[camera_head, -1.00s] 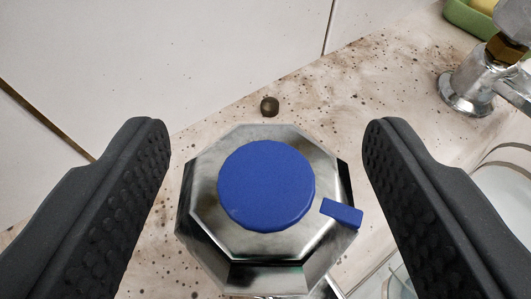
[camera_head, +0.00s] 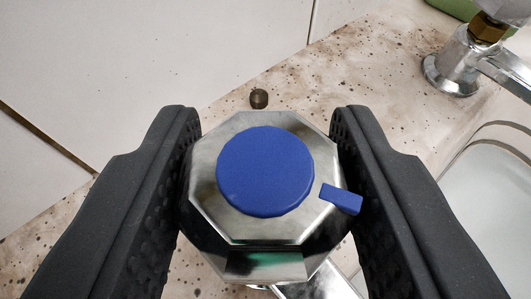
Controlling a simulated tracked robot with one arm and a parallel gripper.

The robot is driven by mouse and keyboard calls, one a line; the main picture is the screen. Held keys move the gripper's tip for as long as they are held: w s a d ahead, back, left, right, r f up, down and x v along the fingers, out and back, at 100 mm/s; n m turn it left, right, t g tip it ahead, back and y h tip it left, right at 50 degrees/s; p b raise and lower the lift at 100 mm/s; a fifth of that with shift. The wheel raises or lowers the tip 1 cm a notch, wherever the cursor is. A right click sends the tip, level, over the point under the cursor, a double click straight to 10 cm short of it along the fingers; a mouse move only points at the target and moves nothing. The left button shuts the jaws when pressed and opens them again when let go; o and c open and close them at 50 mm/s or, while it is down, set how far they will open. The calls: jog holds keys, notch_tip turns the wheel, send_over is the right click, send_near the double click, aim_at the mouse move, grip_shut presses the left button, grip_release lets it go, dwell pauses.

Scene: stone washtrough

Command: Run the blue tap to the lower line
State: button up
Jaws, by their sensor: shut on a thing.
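The blue tap (camera_head: 265,172) is a chrome octagonal handle with a round blue cap on top. A small blue pointer (camera_head: 341,199) sticks out on its right side, pointing right and slightly down. My gripper (camera_head: 262,125) is shut on the tap handle, one black finger pad against each side. Part of a chrome spout (camera_head: 318,285) shows below the handle. The lower line is not visible in this view.
A second chrome fitting with a brass collar (camera_head: 462,62) stands at the upper right. A white basin (camera_head: 495,195) lies at the right. A small dark knob (camera_head: 259,98) sits on the speckled stone ledge (camera_head: 375,75) behind the tap. A green dish (camera_head: 455,8) is at the top right.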

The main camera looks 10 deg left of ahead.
jog(key=shift+r+m+h+p, duration=0.35)
jog(key=shift+m+h+p, duration=0.75)
jog(key=shift+p, duration=5.35)
jog(key=m+h+p, duration=0.1)
jog(key=p, duration=0.5)
jog(key=shift+f+h, duration=0.15)
jog(key=shift+h, duration=0.15)
jog(key=shift+p, duration=1.1)
jog(key=m+h+p, duration=0.2)
jog(key=p, duration=0.4)
jog(key=shift+f+h+p, duration=0.1)
jog(key=shift+h+p, duration=0.25)
jog(key=shift+h, duration=0.05)
jog(key=o, duration=1)
jog(key=shift+b+v, duration=1.35)
jog(key=shift+v, duration=5.45)
